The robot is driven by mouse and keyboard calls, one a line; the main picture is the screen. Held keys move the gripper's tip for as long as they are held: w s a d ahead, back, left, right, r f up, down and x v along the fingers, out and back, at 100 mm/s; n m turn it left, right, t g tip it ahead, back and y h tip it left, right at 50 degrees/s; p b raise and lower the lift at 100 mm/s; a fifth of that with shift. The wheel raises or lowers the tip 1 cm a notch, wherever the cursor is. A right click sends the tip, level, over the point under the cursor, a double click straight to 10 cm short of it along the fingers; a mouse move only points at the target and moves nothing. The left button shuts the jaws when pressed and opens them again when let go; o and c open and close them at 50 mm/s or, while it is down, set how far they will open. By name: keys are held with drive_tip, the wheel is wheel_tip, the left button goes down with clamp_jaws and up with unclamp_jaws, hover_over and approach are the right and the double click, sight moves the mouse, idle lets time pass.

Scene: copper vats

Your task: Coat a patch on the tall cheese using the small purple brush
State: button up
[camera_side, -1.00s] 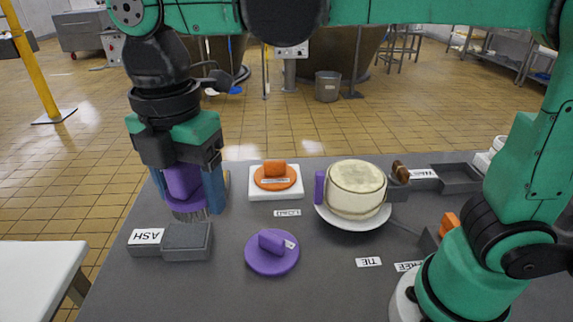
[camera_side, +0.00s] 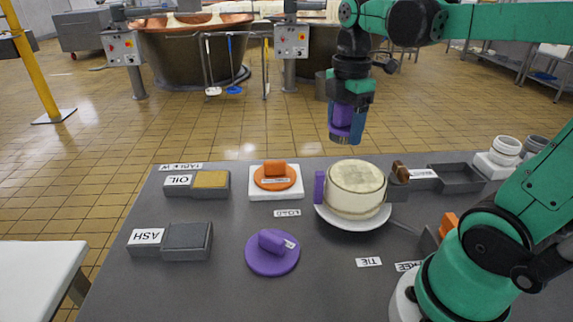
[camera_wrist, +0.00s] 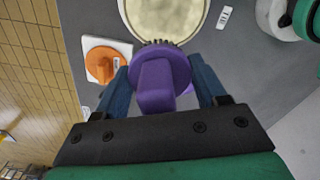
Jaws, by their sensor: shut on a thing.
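The tall cheese (camera_side: 356,187) is a cream-coloured round with a pale yellowish top, on a white plate (camera_side: 352,224). It also shows at the top of the wrist view (camera_wrist: 165,15). My gripper (camera_side: 346,138) is shut on the small purple brush (camera_side: 342,115), held in the air well above the table, in line with the cheese's top in the side view. In the wrist view the brush (camera_wrist: 157,85) sits between both fingers, dark bristles towards the cheese. I cannot tell the exact gap to the cheese. No coated patch can be made out.
An OIL tray (camera_side: 182,191) with an amber pad and a dark grey ASH block (camera_side: 187,241) stand at left. A purple disc with a handle (camera_side: 270,258) lies in front. An orange disc (camera_side: 275,182) sits on a white board. A purple block (camera_side: 319,188) stands beside the cheese.

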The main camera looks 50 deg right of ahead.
sight(338, 175)
drive_tip(key=shift+d+f, duration=0.1)
drive_tip(key=shift+f, duration=3.7)
drive_tip(key=shift+s+d, duration=0.25)
drive_tip(key=shift+s, duration=0.05)
drive_tip(key=shift+c, duration=0.6)
drive_tip(key=shift+s+d+f, duration=0.2)
drive_tip(key=shift+s+d, duration=0.8)
drive_tip(key=shift+d, duration=0.05)
drive_tip(key=shift+s+d, duration=1.2)
drive_tip(key=shift+w+a, duration=2.45)
drive_tip(key=shift+a, duration=0.05)
drive_tip(key=shift+s+d+f, duration=0.1)
drive_tip(key=shift+d, duration=0.1)
drive_tip(key=shift+s+d, duration=2.35)
drive_tip(key=shift+d, duration=0.05)
drive_tip(key=shift+w+a, duration=2.5)
drive_tip(key=shift+a, duration=0.05)
drive_tip(key=shift+r, duration=4.15)
drive_tip(key=shift+a+f, duration=0.1)
drive_tip(key=shift+f, duration=0.15)
